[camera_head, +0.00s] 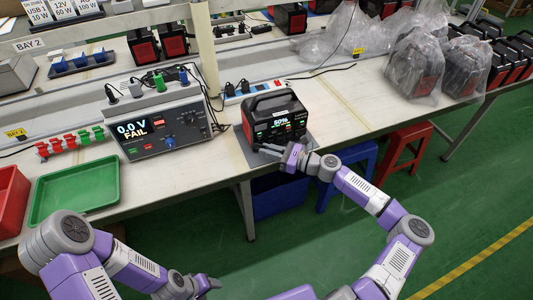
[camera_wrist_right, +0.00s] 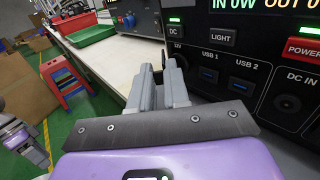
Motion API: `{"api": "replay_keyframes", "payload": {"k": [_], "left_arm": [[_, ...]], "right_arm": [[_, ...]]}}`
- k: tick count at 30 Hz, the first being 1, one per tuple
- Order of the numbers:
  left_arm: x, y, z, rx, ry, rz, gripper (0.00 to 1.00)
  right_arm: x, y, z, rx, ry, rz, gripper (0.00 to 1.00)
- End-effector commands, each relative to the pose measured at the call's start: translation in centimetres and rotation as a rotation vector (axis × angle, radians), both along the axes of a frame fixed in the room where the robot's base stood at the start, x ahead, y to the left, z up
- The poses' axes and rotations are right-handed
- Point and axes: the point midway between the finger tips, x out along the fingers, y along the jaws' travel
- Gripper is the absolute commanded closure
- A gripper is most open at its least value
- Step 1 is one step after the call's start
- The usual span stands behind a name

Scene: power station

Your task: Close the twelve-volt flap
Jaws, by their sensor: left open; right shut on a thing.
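The black power station (camera_head: 275,118) stands on a grey mat on the bench, its lit front reading 60%. Its front panel (camera_wrist_right: 245,75) fills the right of the wrist view, with USB, DC and DC IN markings. My right gripper (camera_head: 264,149) is at the lower left of this front. In the wrist view its fingers (camera_wrist_right: 160,75) are nearly together beside the 12V socket (camera_wrist_right: 181,62), with a small dark piece between the tips, apparently the twelve-volt flap; most of it is hidden. My left gripper (camera_head: 210,283) is open and empty, low in front of the bench.
A tester (camera_head: 163,130) reading 0.0 V FAIL stands left of the power station. A green tray (camera_head: 77,192) and a red bin (camera_head: 10,200) are at the bench's left. Bagged units (camera_head: 415,65) stand at the right. Red (camera_head: 402,150) and blue stools are below the bench edge.

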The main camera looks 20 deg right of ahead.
Motion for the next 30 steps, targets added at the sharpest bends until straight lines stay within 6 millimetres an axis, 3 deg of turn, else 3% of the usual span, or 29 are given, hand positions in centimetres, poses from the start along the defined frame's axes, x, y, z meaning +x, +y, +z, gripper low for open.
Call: {"api": "replay_keyframes", "payload": {"k": [13,30], "left_arm": [[0.01,0.01,0.52,0.000,0.000,0.000,0.41],[0.00,0.00,0.49,0.000,0.000,0.000,0.41]], "right_arm": [[1.10,-0.79,0.02,-0.007,-0.001,0.269,1.00],[1.20,-0.87,-0.13,-0.004,0.001,0.346,1.00]]}}
